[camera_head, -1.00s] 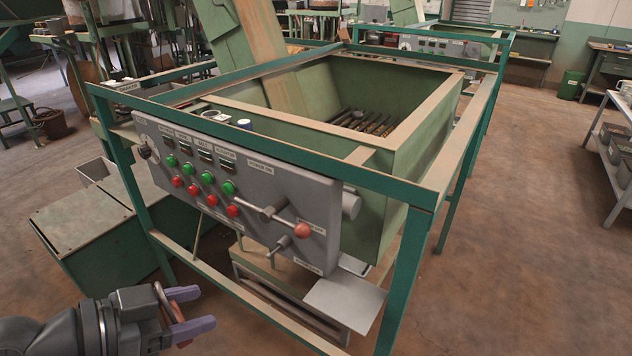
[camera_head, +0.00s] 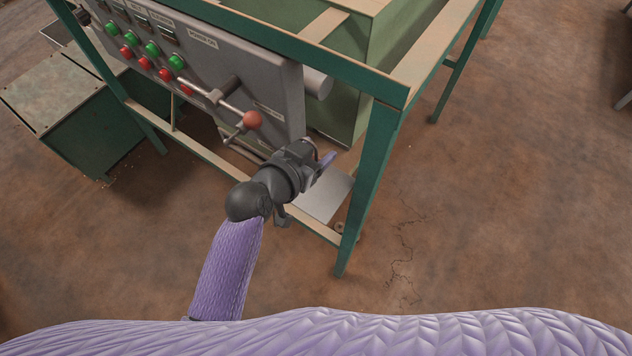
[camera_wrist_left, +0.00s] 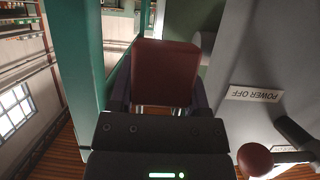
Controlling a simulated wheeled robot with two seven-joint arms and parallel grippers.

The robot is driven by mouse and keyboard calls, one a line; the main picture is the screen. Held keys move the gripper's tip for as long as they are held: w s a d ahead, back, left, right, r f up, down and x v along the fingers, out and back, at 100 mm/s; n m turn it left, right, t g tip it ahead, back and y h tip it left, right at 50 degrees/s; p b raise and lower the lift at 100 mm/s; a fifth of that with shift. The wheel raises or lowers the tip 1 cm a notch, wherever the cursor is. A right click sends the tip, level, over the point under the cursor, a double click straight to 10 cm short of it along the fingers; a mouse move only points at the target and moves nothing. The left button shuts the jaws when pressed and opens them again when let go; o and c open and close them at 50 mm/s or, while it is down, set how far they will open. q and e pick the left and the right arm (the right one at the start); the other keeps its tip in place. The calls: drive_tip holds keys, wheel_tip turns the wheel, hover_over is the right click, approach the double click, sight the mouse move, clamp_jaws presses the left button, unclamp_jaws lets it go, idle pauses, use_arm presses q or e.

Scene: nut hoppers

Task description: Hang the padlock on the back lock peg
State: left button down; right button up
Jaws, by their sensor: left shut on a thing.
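My left gripper (camera_head: 322,164) is beside the lower right corner of the grey control panel (camera_head: 225,60), below the red-ball lever. In the left wrist view, its two dark fingers (camera_wrist_left: 160,98) are shut on the padlock, a red-brown block (camera_wrist_left: 165,72) that shows large between them. In the head view the padlock is mostly hidden by the gripper. I cannot pick out the back lock peg in either view. My right gripper is not in view.
A lever with a red ball (camera_head: 252,119) sticks out of the panel; its ball also shows close in the left wrist view (camera_wrist_left: 255,160). A green frame post (camera_head: 366,180) stands right of the gripper. A grey plate (camera_head: 322,198) lies below it. The floor at right is clear.

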sight(314, 189)
use_arm(q)
wheel_tip(314, 189, down, 9)
drive_tip(key=b, duration=0.5)
drive_tip(key=shift+s+a+f, duration=0.1)
drive_tip(key=shift+a+f, duration=0.05)
drive_tip(key=shift+f, duration=0.25)
drive_tip(key=shift+r, duration=0.15)
drive_tip(key=shift+f+b, duration=0.25)
drive_tip(key=shift+b, duration=0.05)
drive_tip(key=shift+c, duration=0.3)
unclamp_jaws()
